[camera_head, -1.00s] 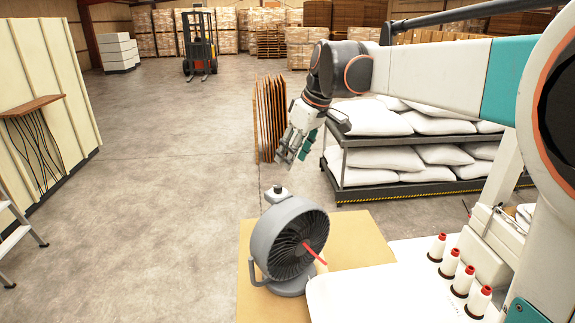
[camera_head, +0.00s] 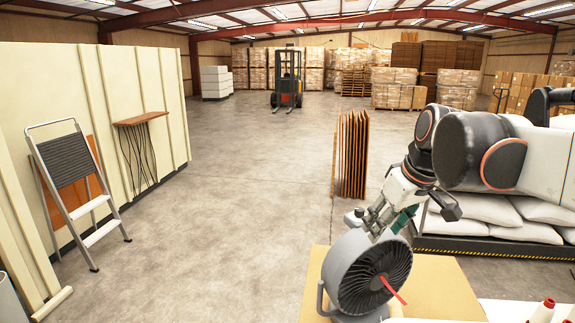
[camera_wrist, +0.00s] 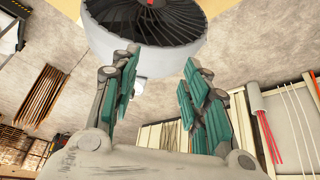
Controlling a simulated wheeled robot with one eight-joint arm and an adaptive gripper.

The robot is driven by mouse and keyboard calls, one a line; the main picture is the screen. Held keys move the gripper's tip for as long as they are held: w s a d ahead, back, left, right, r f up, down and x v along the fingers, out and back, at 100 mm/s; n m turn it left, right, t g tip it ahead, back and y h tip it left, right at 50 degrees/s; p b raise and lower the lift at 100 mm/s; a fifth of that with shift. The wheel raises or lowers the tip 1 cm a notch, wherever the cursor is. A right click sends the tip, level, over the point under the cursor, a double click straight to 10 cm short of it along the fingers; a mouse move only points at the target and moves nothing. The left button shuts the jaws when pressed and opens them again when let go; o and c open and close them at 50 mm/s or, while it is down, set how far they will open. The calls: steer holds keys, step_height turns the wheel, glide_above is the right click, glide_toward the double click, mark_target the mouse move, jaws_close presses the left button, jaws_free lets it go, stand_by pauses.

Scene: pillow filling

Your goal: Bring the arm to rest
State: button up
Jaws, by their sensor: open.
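My gripper (camera_head: 388,216) hangs from my arm on the right side of the head view, just behind and above a grey desk fan. In the wrist view my gripper (camera_wrist: 160,85) shows its two green-padded fingers spread apart with nothing held between them. The grey fan (camera_head: 338,264) stands on a tan board with a red ribbon at its grille. The fan's grey housing (camera_wrist: 140,45) also shows beyond the fingertips in the wrist view. I cannot tell in the head view how far apart the gripper and fan are.
The tan board (camera_head: 440,290) lies under the fan. A rack of white pillows (camera_head: 535,233) stands right, behind my arm. Upright brown panels (camera_head: 350,155) stand on the floor beyond. A step ladder (camera_head: 75,190) leans at left. The middle floor is clear.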

steer(key=s+f+m+b, duration=0.1)
steer(key=s+f+b, duration=0.3)
steer(key=f, duration=0.5)
steer(key=s+f+m+t+h+b, duration=0.1)
steer(key=s+f+b, duration=0.3)
steer(key=s+f, duration=0.4)
steer(key=s+a+f+m+t+b, duration=0.1)
steer(key=s+f+m+b, duration=0.1)
steer(key=s+f+b, duration=0.3)
steer(key=shift+s+a+f+m+h, duration=0.15)
steer(key=shift+s+f, duration=0.2)
steer(key=shift+f, duration=0.85)
steer(key=shift+s+d+f+m+h, duration=0.15)
steer(key=shift+s+f, duration=0.2)
steer(key=shift+f, duration=0.8)
steer(key=shift+a, duration=0.1)
